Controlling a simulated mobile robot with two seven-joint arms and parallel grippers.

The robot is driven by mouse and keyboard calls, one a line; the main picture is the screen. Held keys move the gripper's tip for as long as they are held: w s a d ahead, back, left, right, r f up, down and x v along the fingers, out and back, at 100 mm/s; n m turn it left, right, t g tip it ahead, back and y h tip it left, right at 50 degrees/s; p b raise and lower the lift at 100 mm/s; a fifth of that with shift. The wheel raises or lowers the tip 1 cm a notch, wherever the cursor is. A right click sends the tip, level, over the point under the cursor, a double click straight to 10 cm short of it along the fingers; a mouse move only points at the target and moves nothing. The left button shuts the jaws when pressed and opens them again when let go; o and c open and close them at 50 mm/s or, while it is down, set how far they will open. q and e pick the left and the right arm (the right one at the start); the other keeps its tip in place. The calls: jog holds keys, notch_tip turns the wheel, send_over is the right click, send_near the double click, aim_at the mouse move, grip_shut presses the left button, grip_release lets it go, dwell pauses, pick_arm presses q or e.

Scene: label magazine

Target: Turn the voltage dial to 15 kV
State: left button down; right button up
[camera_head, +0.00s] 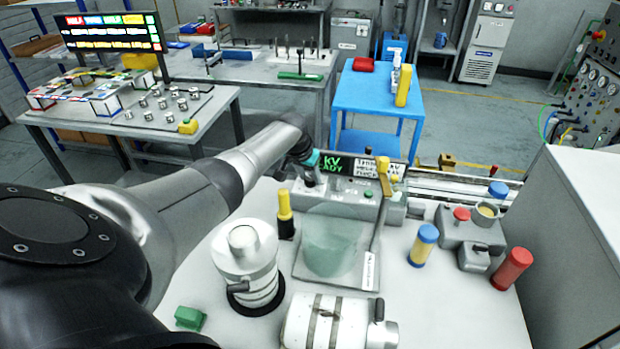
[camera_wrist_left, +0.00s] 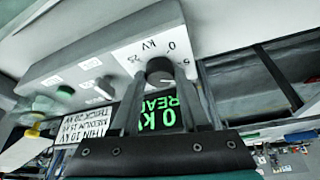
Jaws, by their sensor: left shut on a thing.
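The voltage dial (camera_wrist_left: 159,68) is a small dark knob on the front of a light grey control box (camera_wrist_left: 100,62). It shows upside down in the left wrist view, with the marks 0, 5 and 25 around it. My left gripper (camera_wrist_left: 162,78) is shut on the dial, one finger on each side. In the head view my left gripper (camera_head: 309,180) is at the left end of the box and hides the dial. The green display (camera_wrist_left: 160,112) reads 0 kV and READY, partly covered by my fingers. The dial's pointer cannot be made out. My right gripper is not in view.
A card (camera_wrist_left: 83,130) lists thin 10 kV, medium 15 kV and thick 20 kV. A yellow-handled lever (camera_head: 384,178) and a clear shield (camera_head: 325,240) stand beside the box. A yellow-topped black item (camera_head: 285,212) and a white canister (camera_head: 246,260) stand near my left arm.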

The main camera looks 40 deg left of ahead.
pick_arm(q)
jog(key=shift+f+m+b, duration=0.25)
jog(key=shift+m+b, duration=0.15)
jog(key=shift+m, duration=0.1)
jog(key=m+h+b, duration=0.1)
jog(key=m+b, duration=0.1)
jog(key=b, duration=0.2)
jog(key=m+h+b, duration=0.1)
jog(key=m+b, duration=0.2)
jog(key=b, duration=0.1)
jog(key=m+h+b, duration=0.1)
jog(key=m+b, duration=0.2)
jog(key=shift+a+b, duration=0.25)
jog(key=shift+b, duration=0.15)
jog(key=shift+r+m+g+h+b, duration=0.15)
jog(key=shift+m+g+h+b, duration=0.35)
jog(key=shift+b, duration=0.6)
jog(key=shift+c, duration=2.1)
grip_release()
jog(key=shift+r, duration=0.1)
jog(key=shift+s+a+r, duration=0.1)
jog(key=shift+a+r, duration=0.05)
jog(key=shift+r, duration=0.4)
jog(key=p+v, duration=0.2)
jog(key=v, duration=1.2)
jog(key=shift+s+p, duration=0.2)
jog(key=shift+p, duration=0.2)
